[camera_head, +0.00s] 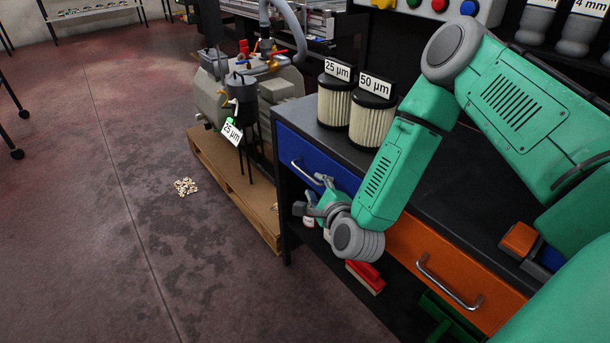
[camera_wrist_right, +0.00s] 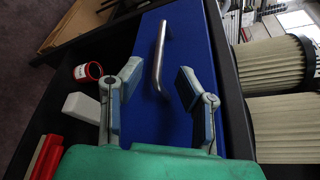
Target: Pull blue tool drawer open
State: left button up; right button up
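The blue tool drawer (camera_head: 317,164) is in the dark cabinet, left of the orange drawer. It looks closed in the head view. Its metal bar handle (camera_head: 305,174) is in the left part of its front. In the right wrist view the blue drawer front (camera_wrist_right: 185,75) fills the middle, with the handle (camera_wrist_right: 159,60) running up and down. My right gripper (camera_head: 318,198) is in front of the blue drawer. Its two fingers (camera_wrist_right: 158,88) are spread apart on either side of the handle's near end, with nothing visibly clamped. My left gripper is in neither view.
An orange drawer (camera_head: 445,275) with its own handle is to the right. Two filters (camera_head: 335,100) stand on the cabinet top. A red brush (camera_head: 366,277) lies on the shelf below. A pump (camera_head: 235,95) on a wooden pallet (camera_head: 225,188) stands left of the cabinet. Open floor lies in front.

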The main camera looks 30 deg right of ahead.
aim_at(304, 174)
jog(key=x, duration=0.5)
jog(key=b+x, duration=0.1)
jog(key=x, duration=0.1)
jog(key=shift+w+a, duration=0.25)
jog(key=shift+a, duration=0.05)
jog(key=shift+w+d+f, duration=0.25)
jog(key=shift+w+d, duration=0.15)
jog(key=shift+w, duration=0.05)
jog(key=shift+a, duration=0.1)
jog(key=shift+a+r, duration=0.1)
jog(key=shift+a, duration=0.05)
grip_shut()
